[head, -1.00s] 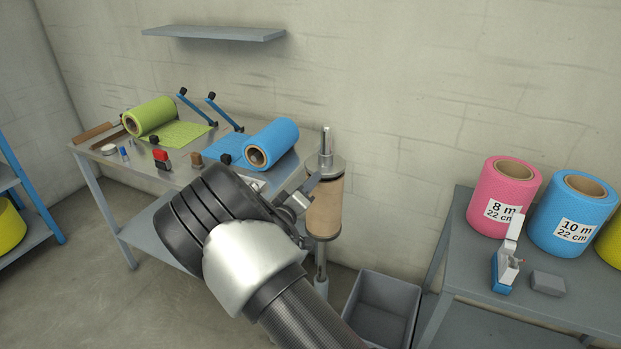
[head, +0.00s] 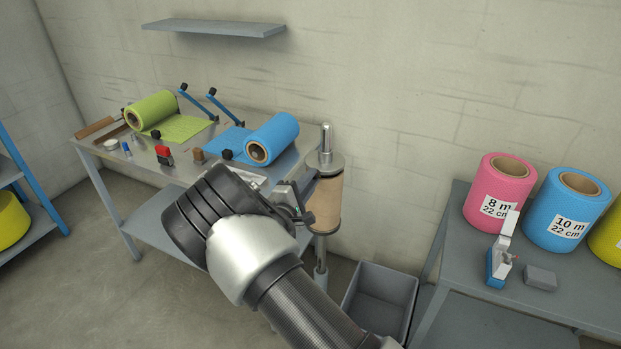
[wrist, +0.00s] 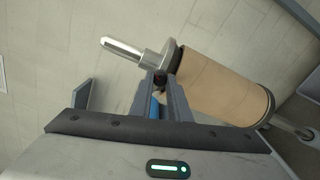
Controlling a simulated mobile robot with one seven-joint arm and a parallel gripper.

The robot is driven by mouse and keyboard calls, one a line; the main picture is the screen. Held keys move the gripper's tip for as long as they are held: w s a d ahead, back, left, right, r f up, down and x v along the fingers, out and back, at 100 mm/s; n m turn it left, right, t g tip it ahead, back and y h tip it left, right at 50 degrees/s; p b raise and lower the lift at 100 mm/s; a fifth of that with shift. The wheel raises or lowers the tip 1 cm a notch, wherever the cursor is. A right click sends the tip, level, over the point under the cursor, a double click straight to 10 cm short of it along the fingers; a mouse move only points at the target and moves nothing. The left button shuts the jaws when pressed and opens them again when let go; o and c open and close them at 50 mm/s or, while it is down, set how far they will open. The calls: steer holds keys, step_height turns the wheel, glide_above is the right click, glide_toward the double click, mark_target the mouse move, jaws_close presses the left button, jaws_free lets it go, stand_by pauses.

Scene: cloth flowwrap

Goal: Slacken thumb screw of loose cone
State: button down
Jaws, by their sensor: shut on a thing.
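A cardboard core (head: 326,207) sits upright on a metal spindle in the head view. A metal cone (head: 325,161) caps its top, with the spindle end standing out above. The wrist view shows the core (wrist: 222,88) and cone (wrist: 160,64) tilted, beside my fingers. My gripper (wrist: 160,82) is at the cone's side, its fingers close together on a small dark thumb screw (wrist: 160,77). The fingers hide most of the screw. In the head view my gripper (head: 308,188) is partly covered by my wrist, and the screw cannot be made out.
A grey bin (head: 381,300) stands on the floor right of the spindle. A worktable (head: 150,222) with green and blue rolls is behind my arm.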

steer(key=shift+n+p, duration=0.4)
steer(key=shift+n, duration=1.9)
steer(key=c, duration=1.7)
jaws_free()
steer(key=shift+o, duration=0.2)
steer(key=v, duration=1.7)
steer(key=shift+s, duration=0.2)
steer(key=shift+r, duration=0.1)
